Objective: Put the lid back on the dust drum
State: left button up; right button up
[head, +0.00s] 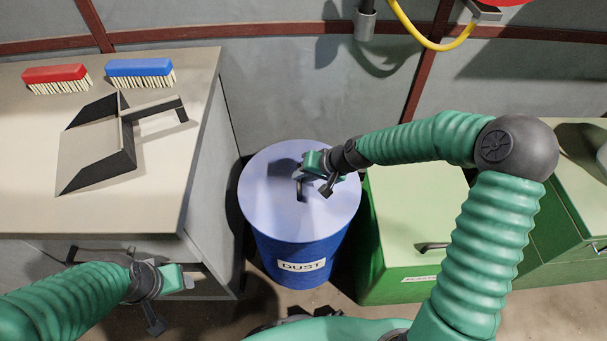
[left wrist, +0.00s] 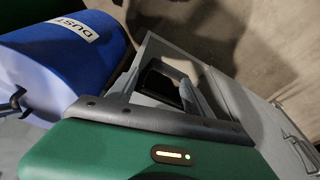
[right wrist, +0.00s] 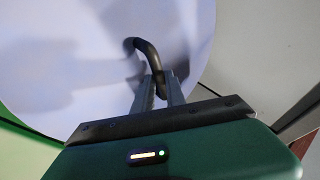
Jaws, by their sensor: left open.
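The blue drum (head: 290,248), labelled DUST, stands on the floor between the bench and a green bin. Its pale lavender lid (head: 265,205) lies flat across the top; I cannot tell whether it is fully seated. The lid has a dark curved handle (right wrist: 146,52). My right gripper (head: 306,178) is over the lid, with the handle's end between its close-set fingers (right wrist: 160,80). My left gripper (head: 188,280) is open and empty in front of the bench, left of the drum. The drum (left wrist: 95,50) and lid (left wrist: 35,85) also show in the left wrist view.
On the bench (head: 165,205) lie a dustpan (head: 95,150), a red brush (head: 55,75) and a blue brush (head: 140,70). The green bin (head: 395,245) stands close on the drum's right. A yellow hose (head: 420,38) hangs on the wall behind.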

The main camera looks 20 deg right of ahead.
jog(key=o, duration=0.4)
jog(key=shift+o, duration=0.2)
jog(key=p+v, duration=0.8)
jog(key=v, duration=0.8)
jog(key=s+a+f+n+g+h, duration=0.1)
jog(key=s+a+n+g+h, duration=0.1)
jog(key=s, duration=0.5)
jog(key=s+a+f+n+g+h, duration=0.1)
jog(key=s+a+n+h, duration=0.15)
jog(key=s, duration=0.45)
jog(key=w+p+v, duration=0.2)
jog(key=p+v, duration=0.8)
jog(key=p, duration=0.1)
jog(key=w+r+p+v, duration=0.1)
jog(key=w+p+v, duration=0.2)
jog(key=p+v, duration=0.8)
jog(key=shift+w+d+r+p, duration=0.3)
jog(key=shift+r+p, duration=0.05)
jog(key=shift+r, duration=0.1)
